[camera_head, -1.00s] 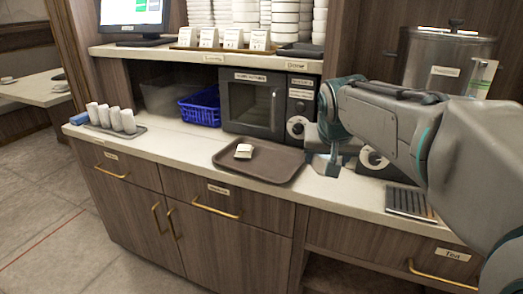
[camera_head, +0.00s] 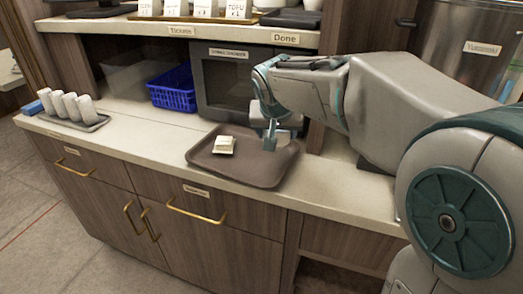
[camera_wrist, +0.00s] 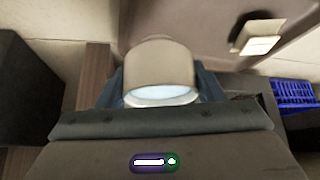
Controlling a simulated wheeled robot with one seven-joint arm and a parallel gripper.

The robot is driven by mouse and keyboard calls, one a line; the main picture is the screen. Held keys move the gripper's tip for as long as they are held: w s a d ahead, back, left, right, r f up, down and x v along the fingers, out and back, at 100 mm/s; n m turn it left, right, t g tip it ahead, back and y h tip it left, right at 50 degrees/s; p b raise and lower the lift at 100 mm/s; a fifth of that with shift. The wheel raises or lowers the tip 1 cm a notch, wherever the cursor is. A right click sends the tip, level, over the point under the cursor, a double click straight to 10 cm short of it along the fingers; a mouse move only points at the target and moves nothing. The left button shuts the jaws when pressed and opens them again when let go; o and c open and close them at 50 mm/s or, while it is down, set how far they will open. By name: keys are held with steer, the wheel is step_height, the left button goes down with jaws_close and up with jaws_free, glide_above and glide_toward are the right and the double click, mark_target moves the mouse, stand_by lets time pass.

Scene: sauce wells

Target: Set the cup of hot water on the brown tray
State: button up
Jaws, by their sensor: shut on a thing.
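The brown tray (camera_head: 255,172) lies on the counter in front of the microwave; its surface also fills the upper part of the wrist view (camera_wrist: 205,25). The cup (camera_wrist: 158,68), pale beige with light bluish contents at its mouth, is between the fingers in the wrist view. My gripper (camera_head: 271,138) is shut on it and points down over the right back part of the tray. In the head view the cup is hard to make out behind the fingers. I cannot tell whether its base touches the tray.
Rolled white towels (camera_head: 72,106) stand at the counter's left. Counter between is clear.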

steer(key=a+f, duration=0.1)
steer(key=w+a+f, duration=0.1)
steer(key=a, duration=0.1)
steer(key=shift+a, duration=0.1)
steer(key=shift+f+b, duration=0.5)
steer(key=shift+f, duration=1.45)
steer(key=shift+f, duration=0.1)
steer(key=o, duration=1.1)
